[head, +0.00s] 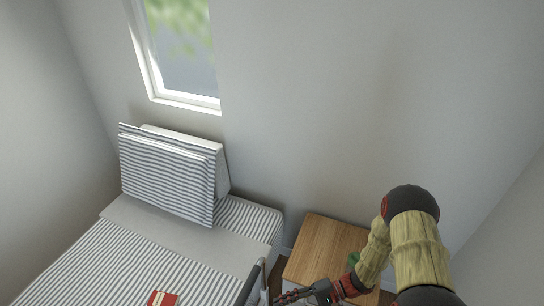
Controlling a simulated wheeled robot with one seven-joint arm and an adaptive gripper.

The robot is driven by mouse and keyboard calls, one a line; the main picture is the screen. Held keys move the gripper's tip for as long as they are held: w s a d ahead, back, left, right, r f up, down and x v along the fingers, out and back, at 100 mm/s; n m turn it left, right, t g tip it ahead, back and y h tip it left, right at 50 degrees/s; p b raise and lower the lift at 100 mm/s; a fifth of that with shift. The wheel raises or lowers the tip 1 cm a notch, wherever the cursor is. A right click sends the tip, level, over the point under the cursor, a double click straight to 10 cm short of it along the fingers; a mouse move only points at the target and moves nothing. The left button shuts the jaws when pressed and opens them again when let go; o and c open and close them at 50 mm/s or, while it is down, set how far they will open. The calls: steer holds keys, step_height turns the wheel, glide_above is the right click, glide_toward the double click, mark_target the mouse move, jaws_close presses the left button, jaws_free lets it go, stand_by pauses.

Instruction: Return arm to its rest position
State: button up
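My arm enters from the lower right of the head view. It has tan padded links and black and red joints. My gripper (290,297) is at the bottom edge, low and left of the wooden-topped cabinet. It points left toward a dark upright bar (252,284) beside the bed. I cannot tell whether the gripper touches the bar. The fingers are small and dark, so their opening is unclear. No held object can be made out.
The wooden cabinet top (320,242) stands against the wall, with a small green item (354,258) partly hidden by my arm. A striped bed (205,278) with pillows (165,175) and a red book (162,298) fills the left. A window (183,50) is above.

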steer(key=s+d+r+n+h, duration=0.1)
steer(key=s+d+r+h, duration=0.1)
steer(key=d+r+h, duration=0.6)
steer(key=s+d+r+n+h, duration=0.1)
steer(key=s+d+r+h, duration=0.3)
steer(key=r, duration=0.8)
step_height(320, 180, up, 21)
steer(key=s+d+n+t+h, duration=0.1)
steer(key=d+n+t+h, duration=0.1)
steer(key=t, duration=0.6)
steer(key=shift+s+d+t, duration=0.25)
steer(key=shift+s+t, duration=0.05)
steer(key=shift+t, duration=0.1)
steer(key=shift+r, duration=0.1)
